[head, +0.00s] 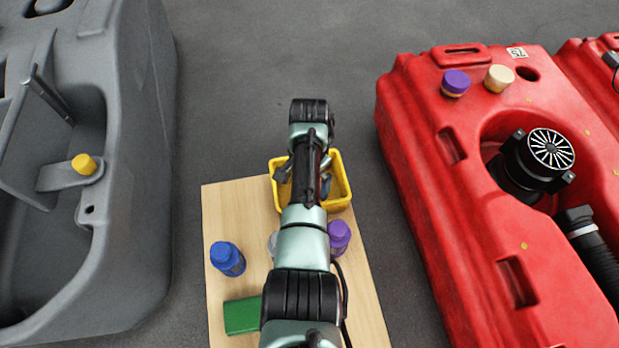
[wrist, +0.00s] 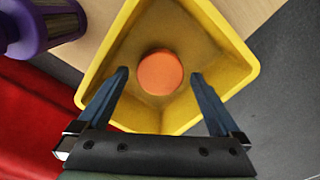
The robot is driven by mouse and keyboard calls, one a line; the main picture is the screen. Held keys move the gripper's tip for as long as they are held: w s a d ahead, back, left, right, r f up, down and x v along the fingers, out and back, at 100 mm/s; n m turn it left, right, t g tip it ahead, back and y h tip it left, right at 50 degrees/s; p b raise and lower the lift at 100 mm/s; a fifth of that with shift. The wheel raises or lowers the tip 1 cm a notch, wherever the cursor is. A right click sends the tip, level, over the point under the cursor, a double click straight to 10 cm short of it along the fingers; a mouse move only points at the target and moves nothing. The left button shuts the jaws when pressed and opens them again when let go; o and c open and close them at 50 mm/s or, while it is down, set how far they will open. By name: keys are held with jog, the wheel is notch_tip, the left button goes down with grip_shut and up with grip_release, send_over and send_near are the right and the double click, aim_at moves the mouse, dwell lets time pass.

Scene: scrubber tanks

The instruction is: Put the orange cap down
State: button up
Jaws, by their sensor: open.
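In the wrist view the orange cap (wrist: 160,72) lies inside the yellow bin (wrist: 235,62), near the middle of its floor. My gripper (wrist: 160,80) is open, with its two fingers apart over the bin and the cap between and just beyond the fingertips. The fingers do not appear to touch the cap. In the head view the yellow bin (head: 342,196) stands at the far end of the wooden board (head: 232,195), under my gripper (head: 305,185). My arm hides the cap there.
A red tank (head: 420,110) with purple (head: 456,82) and cream (head: 498,78) caps is at right. A grey tank (head: 135,150) with a yellow cap (head: 84,164) is at left.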

notch_tip(320, 180, up, 12)
jog(key=p, duration=0.8)
jog(key=shift+f, duration=0.1)
jog(key=w+d+r+n+t, duration=0.1)
jog(key=w+r+n+t, duration=0.1)
jog(key=w+r+t, duration=0.65)
jog(key=w+r+n+t, duration=0.1)
jog(key=w+r+t, duration=0.1)
jog(key=r, duration=1)
jog(key=w+r+n+t, duration=0.1)
jog(key=w+r+t, duration=0.15)
jog(key=r, duration=0.95)
jog(key=s+r+n+t, duration=0.1)
jog(key=s+r+t, duration=0.3)
jog(key=r, duration=0.6)
jog(key=s+r+n+t, duration=0.2)
jog(key=s+r+t, duration=0.25)
jog(key=r, duration=0.65)
jog(key=s+a+r+n+t, duration=0.1)
jog(key=s+r+t, duration=0.5)
jog(key=s+r, duration=0.7)
jog(key=s+n, duration=0.1)
jog(key=s, duration=0.2)
jog(key=shift+s+r, duration=0.2)
jog(key=shift+s, duration=0.15)
